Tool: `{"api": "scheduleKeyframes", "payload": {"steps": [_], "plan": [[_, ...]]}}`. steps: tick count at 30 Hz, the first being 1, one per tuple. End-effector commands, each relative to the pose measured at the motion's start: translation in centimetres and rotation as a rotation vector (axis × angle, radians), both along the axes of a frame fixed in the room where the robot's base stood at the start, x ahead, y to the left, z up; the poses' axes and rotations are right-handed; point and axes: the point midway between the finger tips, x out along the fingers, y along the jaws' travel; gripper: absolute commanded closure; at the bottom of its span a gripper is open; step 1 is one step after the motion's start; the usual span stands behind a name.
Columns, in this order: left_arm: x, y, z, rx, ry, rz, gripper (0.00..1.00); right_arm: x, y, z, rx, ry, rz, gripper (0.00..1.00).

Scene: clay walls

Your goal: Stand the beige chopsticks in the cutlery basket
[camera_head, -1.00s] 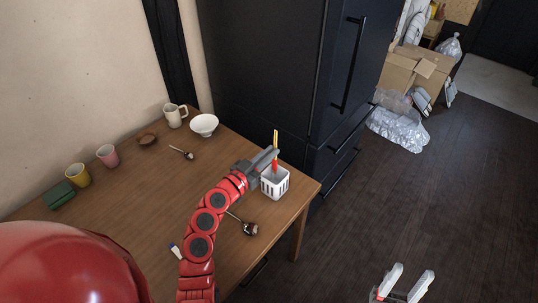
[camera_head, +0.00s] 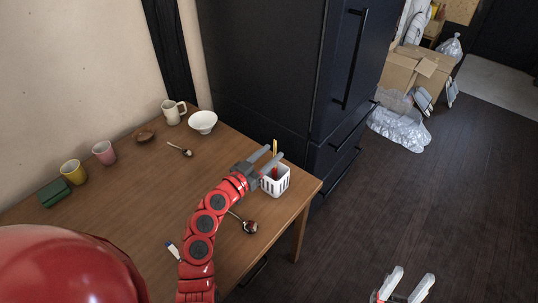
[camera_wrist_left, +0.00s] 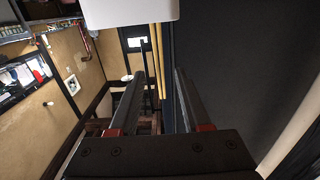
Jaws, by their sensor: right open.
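The beige chopsticks (camera_head: 275,146) stand roughly upright in the white slotted cutlery basket (camera_head: 277,187), near the table's right corner. Their lower ends are hidden inside it. My left gripper (camera_head: 273,156) is open at the basket's upper rim, its fingers apart on either side of the chopsticks. In the left wrist view the chopsticks (camera_wrist_left: 157,55) show between the spread fingers, with the basket (camera_wrist_left: 125,12) at the top. Something red shows at the basket mouth; I cannot tell what it is. My right gripper (camera_head: 404,283) is open and empty over the floor at lower right.
On the wooden table (camera_head: 135,215) are a white bowl (camera_head: 203,122), a mug (camera_head: 173,112), a pink cup (camera_head: 104,153), a yellow cup (camera_head: 72,172) and a green block (camera_head: 54,193). A dark-ended utensil (camera_head: 248,226) lies near my left arm. A dark fridge (camera_head: 260,75) stands behind.

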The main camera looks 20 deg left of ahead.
Motion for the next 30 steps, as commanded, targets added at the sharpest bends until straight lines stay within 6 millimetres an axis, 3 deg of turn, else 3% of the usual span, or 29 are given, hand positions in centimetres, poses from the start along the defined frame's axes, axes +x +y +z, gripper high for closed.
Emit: {"api": "scheduleKeyframes", "payload": {"steps": [10,21,30], "plan": [[-1.0,0.5,-0.3,0.000,0.002,0.002,0.53,0.0,0.0,-0.4,0.000,0.000,0.000,0.50],[-8.4,3.3,-0.4,-0.002,0.002,0.007,0.53,0.0,0.0,-2.6,0.000,0.000,0.000,0.50],[-11.1,4.1,-0.1,0.000,-0.001,0.003,0.53,0.0,0.0,-3.1,0.000,0.000,0.000,0.50]]}}
